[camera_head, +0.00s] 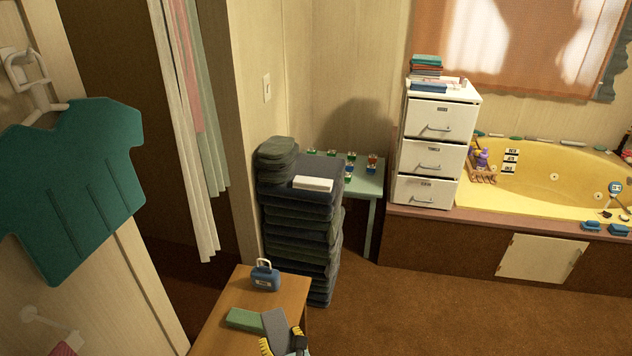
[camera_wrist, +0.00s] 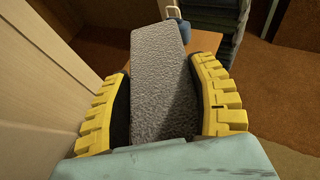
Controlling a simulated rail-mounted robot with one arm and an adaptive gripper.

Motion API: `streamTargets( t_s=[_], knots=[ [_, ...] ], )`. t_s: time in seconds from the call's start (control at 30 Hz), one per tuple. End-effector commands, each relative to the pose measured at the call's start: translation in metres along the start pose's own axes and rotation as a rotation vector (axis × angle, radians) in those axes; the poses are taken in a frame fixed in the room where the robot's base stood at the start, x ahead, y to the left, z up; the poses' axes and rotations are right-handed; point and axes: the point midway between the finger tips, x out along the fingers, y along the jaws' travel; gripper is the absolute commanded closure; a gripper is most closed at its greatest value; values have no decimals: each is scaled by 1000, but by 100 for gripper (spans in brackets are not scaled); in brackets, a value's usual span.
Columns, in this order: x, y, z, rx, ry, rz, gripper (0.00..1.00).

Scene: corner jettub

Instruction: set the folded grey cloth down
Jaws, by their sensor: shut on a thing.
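The folded grey cloth (camera_wrist: 160,85) is a long flat slab with a rough woven texture. In the wrist view it lies between the two yellow ridged fingers of my gripper (camera_wrist: 168,105), which are shut on it. In the head view my gripper (camera_head: 284,342) is at the bottom, and the grey cloth (camera_head: 275,328) reaches forward from it over the wooden table (camera_head: 222,310). A green folded piece (camera_head: 245,319) lies on the table just left of the cloth. I cannot tell whether the cloth touches the tabletop.
A blue padlock-shaped object (camera_head: 265,278) stands at the table's far end. A tall stack of dark folded cloths (camera_head: 300,235) rises behind it. A white drawer unit (camera_head: 432,150) and yellow tub (camera_head: 545,175) are farther back. Brown floor (camera_head: 430,320) is clear to the right.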

Motion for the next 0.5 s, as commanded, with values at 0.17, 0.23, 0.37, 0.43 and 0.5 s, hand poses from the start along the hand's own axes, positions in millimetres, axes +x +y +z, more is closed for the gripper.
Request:
streamTargets(
  t_s=[0.17, 0.23, 0.37, 0.43, 0.5],
  knots=[
    [-20, -14, -15, 53, 3, -114, 79],
    [-30, -21, -26, 75, 6, -167, 79],
    [-47, -33, -46, 106, 6, -245, 79],
    [-55, -38, -56, 117, 6, -279, 79],
    [-61, -42, -63, 125, 3, -303, 79]
  ],
)
